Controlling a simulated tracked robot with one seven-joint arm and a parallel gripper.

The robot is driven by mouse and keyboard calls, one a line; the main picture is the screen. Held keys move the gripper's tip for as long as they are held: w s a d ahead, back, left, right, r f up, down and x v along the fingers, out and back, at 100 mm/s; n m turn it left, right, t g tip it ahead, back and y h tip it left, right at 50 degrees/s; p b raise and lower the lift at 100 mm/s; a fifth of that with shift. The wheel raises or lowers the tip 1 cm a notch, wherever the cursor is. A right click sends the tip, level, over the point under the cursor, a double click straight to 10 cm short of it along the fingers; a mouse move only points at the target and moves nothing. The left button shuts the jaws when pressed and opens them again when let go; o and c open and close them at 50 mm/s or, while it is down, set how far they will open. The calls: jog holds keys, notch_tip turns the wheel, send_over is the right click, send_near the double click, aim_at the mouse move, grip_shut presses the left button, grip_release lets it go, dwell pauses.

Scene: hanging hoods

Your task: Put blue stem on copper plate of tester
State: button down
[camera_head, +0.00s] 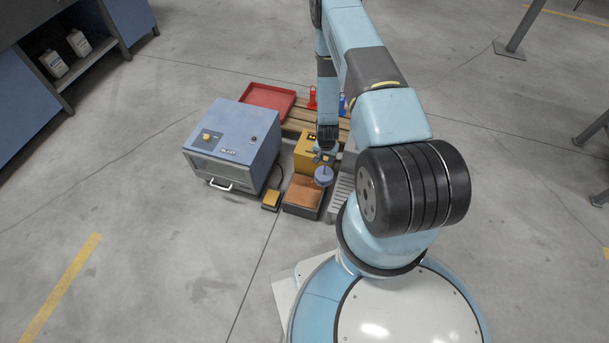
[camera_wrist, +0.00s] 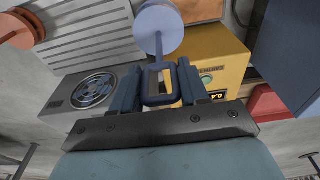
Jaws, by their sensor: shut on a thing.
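The blue stem, a round blue disc on a thin rod, hangs below my gripper (camera_head: 325,157) in the head view (camera_head: 323,175). In the wrist view its disc (camera_wrist: 158,20) is beyond the fingers. My gripper (camera_wrist: 161,78) is shut on the stem's blue looped handle. The copper plate (camera_head: 301,193) lies on a low dark box, the tester, in the head view. The disc overlaps the plate's right edge in the picture; I cannot tell its height or whether it touches.
A yellow box (camera_head: 308,153) stands behind the plate. A blue machine (camera_head: 235,145) stands to its left, a small yellow pedal (camera_head: 271,199) between. A red tray (camera_head: 267,98) and red and blue items are behind. An orange disc (camera_wrist: 17,29) shows in the wrist view.

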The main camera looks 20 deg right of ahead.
jog(key=w+a+f, duration=0.2)
jog(key=a+f, duration=0.6)
jog(key=f, duration=0.2)
jog(key=shift+w+a+f, duration=0.3)
jog(key=shift+w+f, duration=0.05)
jog(key=c, duration=0.6)
grip_release()
jog(key=shift+o, duration=0.2)
